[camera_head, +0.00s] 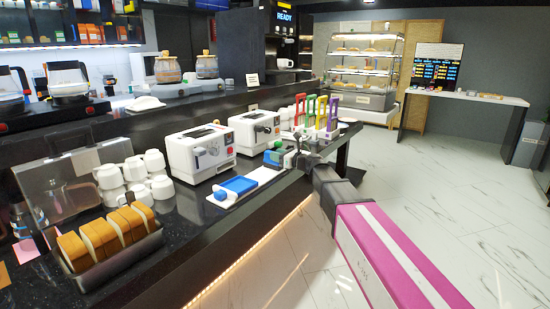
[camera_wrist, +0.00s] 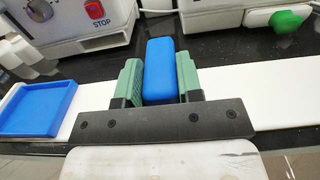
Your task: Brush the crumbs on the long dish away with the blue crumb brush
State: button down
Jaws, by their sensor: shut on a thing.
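The long dish (camera_head: 264,174) is a white strip on the dark counter in front of the toasters. It also runs across the wrist view (camera_wrist: 270,95). My gripper (camera_wrist: 160,78) has green fingers shut on the sides of the blue crumb brush (camera_wrist: 160,68), over the dish. In the head view my gripper (camera_head: 275,157) is at the dish's right part, and the brush is hard to make out there. The brush's lower end is hidden, so I cannot tell whether it touches the dish. I cannot make out crumbs on the visible white surface.
A shallow blue tray (camera_head: 237,185) is at the dish's left end, also in the wrist view (camera_wrist: 37,108). Two white toasters (camera_head: 200,152) stand close behind. Colourful-handled tongs (camera_head: 320,115) stand beyond. White cups (camera_head: 120,180) and a bread rack (camera_head: 110,240) are left.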

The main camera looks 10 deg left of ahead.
jog(key=shift+w+d+f, duration=0.1)
jog(key=shift+w+d, duration=0.3)
jog(key=shift+w, duration=0.55)
jog(key=shift+w+d+r, duration=0.1)
jog(key=shift+w+d, duration=0.25)
jog(key=shift+w, duration=0.55)
jog(key=shift+w+d+f, duration=0.1)
jog(key=shift+w+d, duration=0.3)
jog(key=shift+w, duration=0.55)
jog(key=shift+s+a, duration=0.35)
jog(key=shift+s, duration=0.55)
jog(key=shift+s+a, duration=0.35)
jog(key=shift+s, duration=0.6)
jog(key=shift+s+a, duration=0.35)
jog(key=shift+s, duration=0.55)
jog(key=shift+s+a, duration=0.4)
jog(key=shift+s, duration=0.55)
jog(key=shift+s+a, duration=0.4)
jog(key=shift+s, duration=0.5)
jog(key=shift+s+a, duration=0.4)
jog(key=shift+s, duration=0.55)
jog(key=shift+s+a, duration=0.35)
jog(key=shift+s, duration=0.45)
jog(key=shift+s+a, duration=0.3)
jog(key=shift+s, duration=0.5)
jog(key=shift+r, duration=0.25)
notch_tip(320, 180, up, 8)
jog(key=shift+w+f, duration=0.1)
jog(key=shift+w, duration=0.05)
